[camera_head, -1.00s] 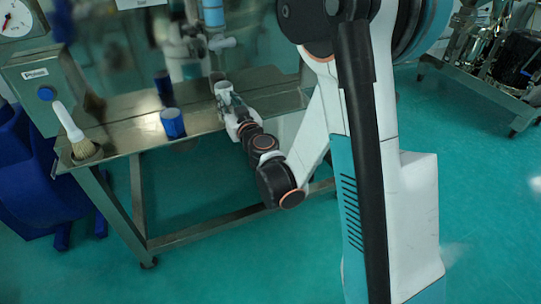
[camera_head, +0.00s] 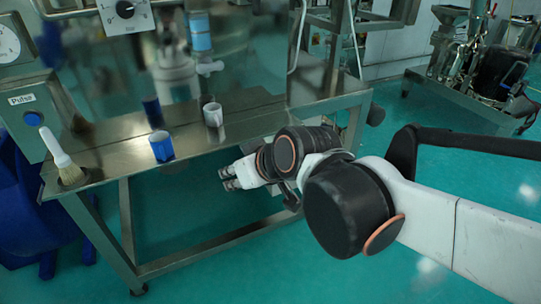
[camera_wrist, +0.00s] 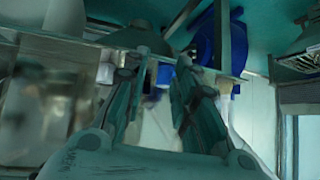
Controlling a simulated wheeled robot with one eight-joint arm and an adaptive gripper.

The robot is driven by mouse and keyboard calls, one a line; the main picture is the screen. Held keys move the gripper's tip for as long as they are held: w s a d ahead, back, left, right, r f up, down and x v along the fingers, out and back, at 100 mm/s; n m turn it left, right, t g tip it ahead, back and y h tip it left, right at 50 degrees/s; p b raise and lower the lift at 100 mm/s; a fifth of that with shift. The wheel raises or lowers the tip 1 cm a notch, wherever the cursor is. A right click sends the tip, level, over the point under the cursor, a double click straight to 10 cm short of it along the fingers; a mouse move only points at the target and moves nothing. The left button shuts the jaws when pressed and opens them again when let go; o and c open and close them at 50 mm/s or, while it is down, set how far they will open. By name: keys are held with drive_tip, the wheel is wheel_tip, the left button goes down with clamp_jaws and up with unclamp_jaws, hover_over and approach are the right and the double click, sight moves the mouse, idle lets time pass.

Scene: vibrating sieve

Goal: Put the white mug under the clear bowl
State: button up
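The white mug (camera_head: 212,114) stands upright on the steel table, below and slightly in front of a pale spout (camera_head: 210,67). A partly see-through cylinder with a blue band (camera_head: 200,32) hangs above that spout. I cannot tell for sure whether it is the clear bowl. My gripper (camera_head: 228,178) is in front of and below the table's front edge, apart from the mug. In the wrist view its two fingers (camera_wrist: 165,62) are spread with a gap and nothing held between them.
A white-handled brush (camera_head: 62,160) stands at the table's left end. The steel table (camera_head: 250,118) is bare right of the white mug. Other machinery (camera_head: 480,75) stands far right.

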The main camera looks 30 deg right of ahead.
drive_tip(key=s+d+f+m+g+h, duration=0.2)
drive_tip(key=s+d, duration=0.2)
drive_tip(key=s, duration=0.4)
drive_tip(key=shift+d+f+h, duration=0.15)
drive_tip(key=shift+d+h, duration=0.15)
drive_tip(key=shift+d, duration=0.1)
